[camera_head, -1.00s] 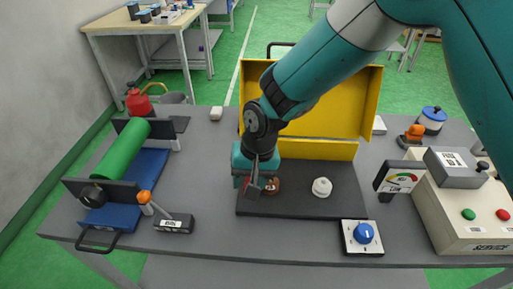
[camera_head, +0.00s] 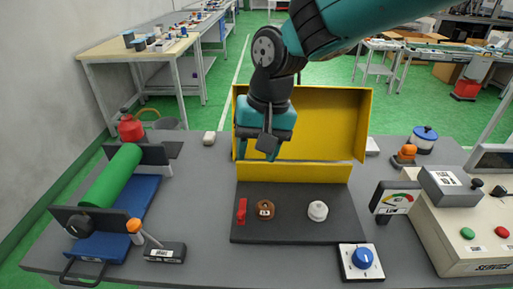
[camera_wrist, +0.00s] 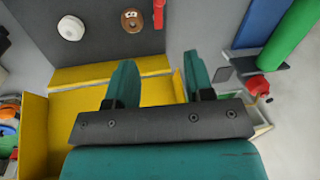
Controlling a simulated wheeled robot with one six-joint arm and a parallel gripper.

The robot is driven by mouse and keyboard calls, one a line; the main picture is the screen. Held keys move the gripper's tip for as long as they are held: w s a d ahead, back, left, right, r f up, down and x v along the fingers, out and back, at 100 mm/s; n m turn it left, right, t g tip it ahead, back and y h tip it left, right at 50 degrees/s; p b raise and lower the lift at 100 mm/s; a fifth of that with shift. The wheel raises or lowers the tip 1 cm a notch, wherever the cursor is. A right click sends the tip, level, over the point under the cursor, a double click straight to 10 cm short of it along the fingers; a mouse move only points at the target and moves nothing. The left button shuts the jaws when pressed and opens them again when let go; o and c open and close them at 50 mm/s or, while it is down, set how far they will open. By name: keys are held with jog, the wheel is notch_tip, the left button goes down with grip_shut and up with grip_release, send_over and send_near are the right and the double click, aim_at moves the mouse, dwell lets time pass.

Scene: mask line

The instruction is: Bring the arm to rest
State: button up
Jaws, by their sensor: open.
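My gripper (camera_head: 264,152) hangs in front of the open yellow box (camera_head: 318,122), above the back of the dark mat (camera_head: 290,228). In the wrist view its two teal fingers (camera_wrist: 160,85) stand apart with nothing between them. The gripper is open and touches nothing that I can see. My arm reaches in from the upper right in the head view. On the mat are a red piece (camera_head: 242,211), a brown round piece (camera_head: 265,210) and a white round knob (camera_head: 317,211).
A green roller (camera_head: 112,175) on a blue base stands at the left. A blue dial (camera_head: 362,258) sits at the front edge. A gauge (camera_head: 395,200) and a service box (camera_head: 465,235) with buttons stand at the right. A red can (camera_head: 131,128) is at the back left.

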jog(key=s+d+r+n+y, duration=0.1)
jog(key=s+d+r+n, duration=0.1)
jog(key=s+d, duration=0.5)
jog(key=s+d+r+n+y, duration=0.1)
jog(key=s+d+r+n, duration=0.1)
jog(key=s+d, duration=0.6)
jog(key=s+n, duration=0.1)
jog(key=s, duration=0.2)
jog(key=shift+r+n, duration=0.3)
jog(key=shift+r, duration=0.05)
